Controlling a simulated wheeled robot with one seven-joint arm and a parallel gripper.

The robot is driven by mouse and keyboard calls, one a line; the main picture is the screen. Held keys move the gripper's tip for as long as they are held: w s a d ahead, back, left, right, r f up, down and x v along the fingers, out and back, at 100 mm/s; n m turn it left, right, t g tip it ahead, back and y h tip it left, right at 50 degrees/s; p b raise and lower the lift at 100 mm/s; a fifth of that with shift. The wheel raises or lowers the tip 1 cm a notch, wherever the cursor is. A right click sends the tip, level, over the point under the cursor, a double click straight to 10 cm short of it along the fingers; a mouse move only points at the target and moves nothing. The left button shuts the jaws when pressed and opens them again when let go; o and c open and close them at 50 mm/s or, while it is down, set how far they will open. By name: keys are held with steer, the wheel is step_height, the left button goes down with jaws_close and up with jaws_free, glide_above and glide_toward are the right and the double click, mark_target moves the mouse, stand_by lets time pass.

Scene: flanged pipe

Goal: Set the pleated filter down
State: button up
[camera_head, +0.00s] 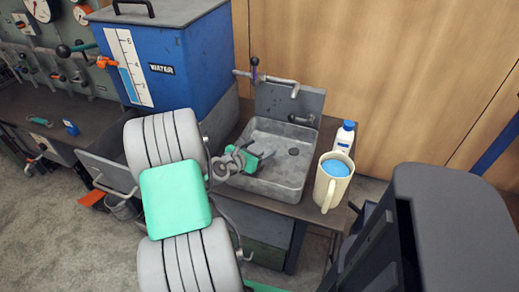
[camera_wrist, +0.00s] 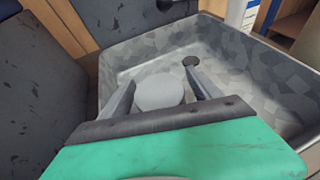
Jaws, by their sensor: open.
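My gripper (camera_head: 262,160) is over the left part of the grey metal sink (camera_head: 290,137), with its fingers apart. In the wrist view, the two fingers of my gripper (camera_wrist: 160,83) stand on either side of a pale grey round-topped piece, which looks like the pleated filter (camera_wrist: 158,91). Its pleats do not show, and its lower part is hidden behind the dark gripper bar. I cannot tell whether the fingers touch it. The sink floor and its dark drain hole show beyond it. In the head view my gripper and arm hide the filter.
A cream jug (camera_head: 331,184) of blue liquid and a white bottle with a blue cap (camera_head: 345,136) stand right of the sink. A tap (camera_head: 270,79) is behind it. A blue water tank (camera_head: 165,60) stands at the left. The sink's right side is clear.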

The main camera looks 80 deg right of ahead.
steer(key=shift+r, duration=0.15)
steer(key=shift+w+a+r, duration=0.15)
steer(key=shift+a, duration=0.15)
steer(key=p+v, duration=0.2)
steer(key=v, duration=0.9)
steer(key=shift+w+a+r, duration=0.1)
steer(key=shift+w+a, duration=0.05)
